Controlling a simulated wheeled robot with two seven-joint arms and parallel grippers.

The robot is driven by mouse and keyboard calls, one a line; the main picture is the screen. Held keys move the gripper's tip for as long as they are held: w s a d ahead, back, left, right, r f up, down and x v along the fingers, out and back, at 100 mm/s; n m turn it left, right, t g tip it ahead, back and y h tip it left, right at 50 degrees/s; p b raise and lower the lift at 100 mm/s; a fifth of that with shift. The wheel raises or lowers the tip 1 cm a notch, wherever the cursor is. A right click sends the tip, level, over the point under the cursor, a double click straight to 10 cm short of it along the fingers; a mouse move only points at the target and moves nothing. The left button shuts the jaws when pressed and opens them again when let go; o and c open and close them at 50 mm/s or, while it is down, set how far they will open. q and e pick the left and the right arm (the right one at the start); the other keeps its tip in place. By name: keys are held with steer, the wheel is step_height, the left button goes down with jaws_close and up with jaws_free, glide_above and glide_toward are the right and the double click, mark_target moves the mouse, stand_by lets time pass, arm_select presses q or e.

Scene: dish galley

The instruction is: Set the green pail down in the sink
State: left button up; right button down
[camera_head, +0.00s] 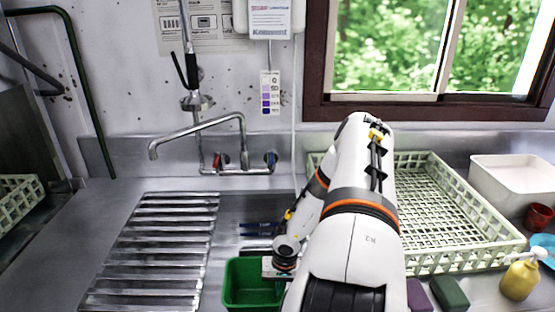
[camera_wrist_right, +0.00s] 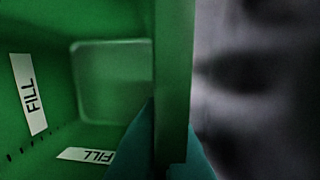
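The green pail (camera_head: 247,282) shows at the bottom of the head view, over the sink basin (camera_head: 245,208), just right of the ribbed drainer. My right gripper (camera_head: 280,270) is at the pail's right side. In the right wrist view the teal fingertips (camera_wrist_right: 165,150) stand on both sides of the pail's wall (camera_wrist_right: 174,75), shut on it. The pail's inside shows white FILL labels and looks empty where visible. My right arm hides part of the pail and the sink's right side. I cannot tell whether the pail's bottom touches the sink. My left gripper is not in view.
A ribbed metal drainer (camera_head: 160,245) lies left of the basin. Blue utensils (camera_head: 258,230) lie in the basin behind the pail. The faucet (camera_head: 215,125) reaches over the back. A cream dish rack (camera_head: 440,215), sponges (camera_head: 450,293) and a yellow bottle (camera_head: 520,278) are right.

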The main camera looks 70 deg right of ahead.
step_height(320, 180, down, 8)
steer(key=shift+r, duration=0.15)
stand_by(0.3)
steer(key=c, duration=1.7)
jaws_free()
steer(key=r, duration=0.8)
steer(key=s+r+p, duration=0.1)
steer(key=r, duration=0.3)
steer(key=shift+d, duration=0.15)
steer(key=shift+w, duration=0.1)
